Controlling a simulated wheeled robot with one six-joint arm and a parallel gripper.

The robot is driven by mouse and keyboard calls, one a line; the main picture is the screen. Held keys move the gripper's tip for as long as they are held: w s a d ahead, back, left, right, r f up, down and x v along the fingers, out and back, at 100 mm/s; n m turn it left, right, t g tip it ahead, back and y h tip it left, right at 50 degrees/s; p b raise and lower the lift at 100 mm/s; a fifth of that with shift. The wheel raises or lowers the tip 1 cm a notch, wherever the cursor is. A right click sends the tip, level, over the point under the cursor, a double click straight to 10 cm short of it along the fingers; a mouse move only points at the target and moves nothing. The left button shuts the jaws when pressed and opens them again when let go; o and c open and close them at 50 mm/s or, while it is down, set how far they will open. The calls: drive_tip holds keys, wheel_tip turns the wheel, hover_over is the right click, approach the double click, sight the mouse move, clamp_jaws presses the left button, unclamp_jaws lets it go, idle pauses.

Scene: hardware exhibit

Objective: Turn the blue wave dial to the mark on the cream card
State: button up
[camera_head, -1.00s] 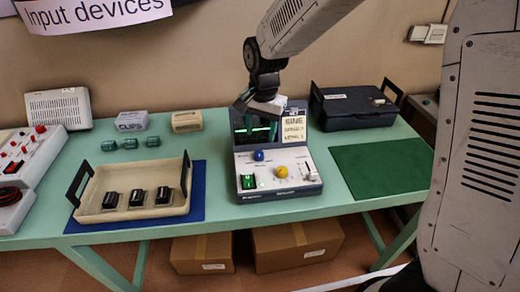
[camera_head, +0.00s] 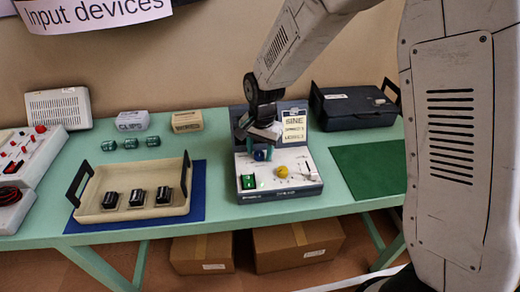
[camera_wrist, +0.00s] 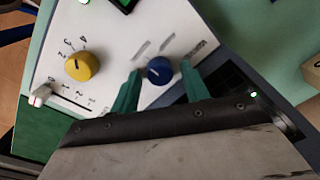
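The blue wave dial (camera_wrist: 159,70) is on the white panel of the wave device (camera_head: 303,181). In the head view the dial (camera_head: 260,155) is partly hidden by my gripper (camera_head: 258,150). In the wrist view my gripper (camera_wrist: 160,80) is open, with one green finger on each side of the dial and a gap showing around it. Whether the fingertips reach the dial's height, I cannot tell. The cream card (camera_head: 294,129) stands at the back right of the device and reads SINE on its top line, with two smaller lines below.
A yellow dial (camera_head: 282,171), a green switch (camera_head: 248,182) and a pale slider (camera_head: 309,170) share the panel. A cream tray (camera_head: 120,214) with black parts sits left on a blue mat. A black case (camera_head: 350,108) stands back right. The green mat (camera_head: 370,170) is bare.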

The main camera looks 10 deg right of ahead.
drive_tip(key=c, duration=0.7)
drive_tip(key=shift+c, duration=0.2)
drive_tip(key=shift+n, duration=0.3)
drive_tip(key=n, duration=0.4)
drive_tip(key=shift+w+n, duration=0.1)
drive_tip(key=shift+n, duration=2.1)
drive_tip(key=o, duration=1)
drive_tip(key=shift+g, duration=0.3)
